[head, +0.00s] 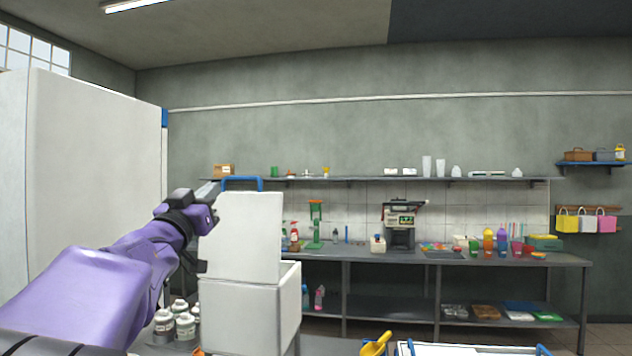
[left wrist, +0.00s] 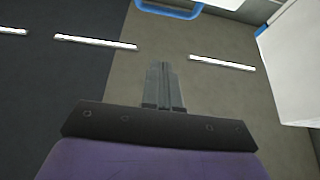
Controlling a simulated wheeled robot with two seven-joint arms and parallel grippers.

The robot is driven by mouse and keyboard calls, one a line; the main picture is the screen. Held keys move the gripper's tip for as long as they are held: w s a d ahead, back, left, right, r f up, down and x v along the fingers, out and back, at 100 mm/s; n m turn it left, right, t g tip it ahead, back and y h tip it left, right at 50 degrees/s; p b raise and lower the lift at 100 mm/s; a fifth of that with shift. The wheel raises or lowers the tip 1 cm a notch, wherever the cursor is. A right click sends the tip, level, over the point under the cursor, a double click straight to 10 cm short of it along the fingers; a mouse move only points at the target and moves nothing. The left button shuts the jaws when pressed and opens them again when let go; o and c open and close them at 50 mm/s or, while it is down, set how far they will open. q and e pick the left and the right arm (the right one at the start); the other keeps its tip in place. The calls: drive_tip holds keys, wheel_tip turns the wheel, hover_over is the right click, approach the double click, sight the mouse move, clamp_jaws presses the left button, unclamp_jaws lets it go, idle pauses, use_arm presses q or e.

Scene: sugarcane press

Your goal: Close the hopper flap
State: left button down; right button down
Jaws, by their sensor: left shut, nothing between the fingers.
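The hopper flap (head: 246,236) is a white panel standing upright above a white box-shaped hopper (head: 240,316). A blue handle (head: 243,183) is at the flap's top edge; a blue bar that looks like this handle shows at the top of the left wrist view (left wrist: 170,10). My left gripper (head: 208,192) is at the flap's upper left, close to the handle. Its fingers (left wrist: 163,85) are together and empty in the left wrist view. I cannot tell whether they touch the flap. My right gripper is not in view.
A tall white cabinet (head: 95,170) stands at the left. Several white bottles (head: 185,325) stand left of the hopper. A yellow scoop (head: 375,345) lies low in front. A long workbench (head: 450,258) with bottles and a dark machine (head: 400,226) runs along the back wall.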

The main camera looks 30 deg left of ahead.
sight(235, 179)
use_arm(q)
drive_tip(key=p+x, duration=0.2)
drive_tip(key=x, duration=0.1)
drive_tip(key=f+p+x, duration=0.1)
drive_tip(key=x, duration=0.3)
drive_tip(key=w+f+p+x, duration=0.1)
drive_tip(key=p+x, duration=0.1)
drive_tip(key=x, duration=0.2)
drive_tip(key=shift+w+a+p, duration=0.15)
drive_tip(key=shift+p, duration=0.15)
drive_tip(key=shift+w+a+f, duration=0.1)
drive_tip(key=shift+w+f, duration=0.2)
drive_tip(key=shift+r, duration=0.15)
